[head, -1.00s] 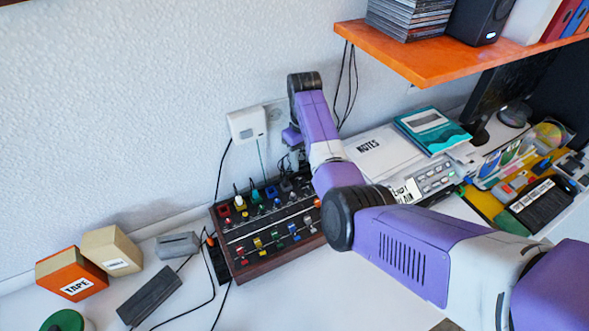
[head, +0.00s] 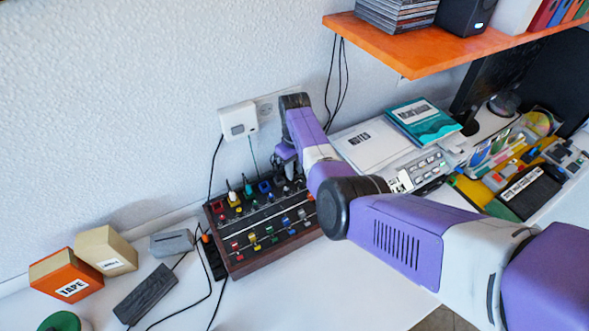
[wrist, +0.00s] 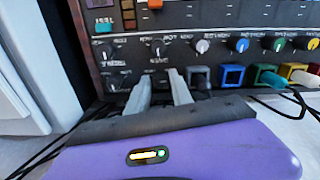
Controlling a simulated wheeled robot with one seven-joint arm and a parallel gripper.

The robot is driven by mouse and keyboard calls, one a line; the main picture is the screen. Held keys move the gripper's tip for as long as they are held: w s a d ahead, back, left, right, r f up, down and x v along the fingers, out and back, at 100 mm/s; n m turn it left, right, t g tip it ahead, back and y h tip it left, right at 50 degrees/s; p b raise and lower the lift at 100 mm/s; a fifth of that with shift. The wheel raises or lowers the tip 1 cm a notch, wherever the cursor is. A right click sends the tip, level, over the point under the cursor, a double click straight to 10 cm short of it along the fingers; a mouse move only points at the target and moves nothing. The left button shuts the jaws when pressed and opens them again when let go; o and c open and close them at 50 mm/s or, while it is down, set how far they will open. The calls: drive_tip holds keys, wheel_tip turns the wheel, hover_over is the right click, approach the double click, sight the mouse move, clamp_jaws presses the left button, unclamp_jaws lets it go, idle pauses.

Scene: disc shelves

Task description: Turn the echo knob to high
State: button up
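The dark mixer panel with a wooden frame (head: 240,268) lies on the white desk against the wall. It carries rows of coloured knobs and sliders. Nothing is clearly held. The head view hides the fingertips.
Square coloured sockets with plugs (wrist: 231,75) sit right of my fingers, with cables around. A white wall box (head: 238,121) is behind the mixer. An orange shelf (head: 420,50) overhangs at upper right. Papers (head: 372,148) lie right of the mixer.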

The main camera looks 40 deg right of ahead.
clamp_jaws()
drive_tip(key=shift+m, duration=3.1)
drive_tip(key=shift+o, duration=2.1)
unclamp_jaws()
